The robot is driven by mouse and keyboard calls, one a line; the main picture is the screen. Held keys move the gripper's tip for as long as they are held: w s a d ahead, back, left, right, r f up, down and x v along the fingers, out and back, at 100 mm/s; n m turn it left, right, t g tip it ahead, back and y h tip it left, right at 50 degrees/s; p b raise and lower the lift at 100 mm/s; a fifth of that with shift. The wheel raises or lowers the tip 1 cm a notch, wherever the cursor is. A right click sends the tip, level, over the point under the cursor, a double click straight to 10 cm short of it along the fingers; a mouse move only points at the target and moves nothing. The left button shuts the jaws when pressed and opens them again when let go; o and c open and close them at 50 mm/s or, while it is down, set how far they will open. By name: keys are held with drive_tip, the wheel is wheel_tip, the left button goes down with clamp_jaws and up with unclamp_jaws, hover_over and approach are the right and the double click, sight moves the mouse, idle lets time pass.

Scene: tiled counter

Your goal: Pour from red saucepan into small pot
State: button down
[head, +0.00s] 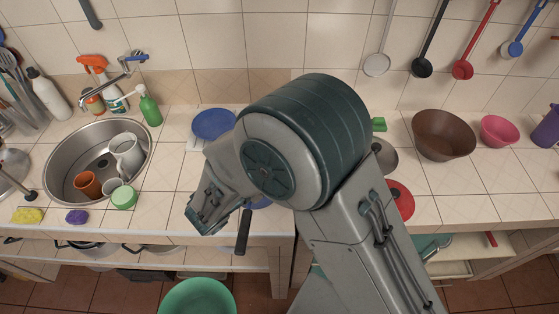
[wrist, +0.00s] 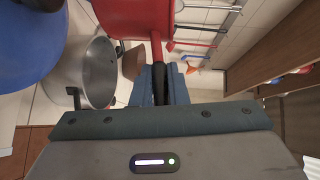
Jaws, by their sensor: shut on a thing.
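In the wrist view, my gripper (wrist: 162,85) is shut on the black end of the red saucepan's handle. The red saucepan (wrist: 136,16) shows at the top edge of that view, partly cut off; its contents are not visible. A grey metal pot (wrist: 99,74) with side handles lies left of the handle in the wrist view, apart from the saucepan; it may be the small pot. In the head view my arm covers the middle of the counter, and I cannot make out the gripper or the held saucepan there.
A sink (head: 62,186) with cups is at the left. A blue plate (head: 213,124) lies behind my arm. A red round item (head: 401,201) shows right of my arm. A brown bowl (head: 444,135) and a pink bowl (head: 499,131) stand at the right. Utensils hang on the wall.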

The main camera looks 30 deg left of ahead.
drive_tip(key=d+f+m+y+b, duration=0.1)
drive_tip(key=d+f+m+b, duration=0.3)
drive_tip(key=d+f+b, duration=0.1)
drive_tip(key=shift+w+d+f+g+b, duration=0.4)
drive_tip(key=shift+d+b, duration=0.15)
drive_tip(key=shift+d, duration=0.4)
drive_tip(key=shift+r+m, duration=0.2)
drive_tip(key=shift+m, duration=0.1)
idle(0.3)
drive_tip(key=shift+s+d+r+y, duration=0.1)
drive_tip(key=shift+y, duration=0.2)
drive_tip(key=shift+f+m+b, duration=0.25)
drive_tip(key=shift+m+b, duration=0.55)
drive_tip(key=shift+b, duration=0.1)
drive_tip(key=shift+f+m+y+b, duration=0.25)
drive_tip(key=shift+m+y+b, duration=0.05)
drive_tip(key=shift+b, duration=0.2)
drive_tip(key=shift+f+m+b, duration=0.2)
drive_tip(key=shift+m+b, duration=0.2)
drive_tip(key=shift+b, duration=0.15)
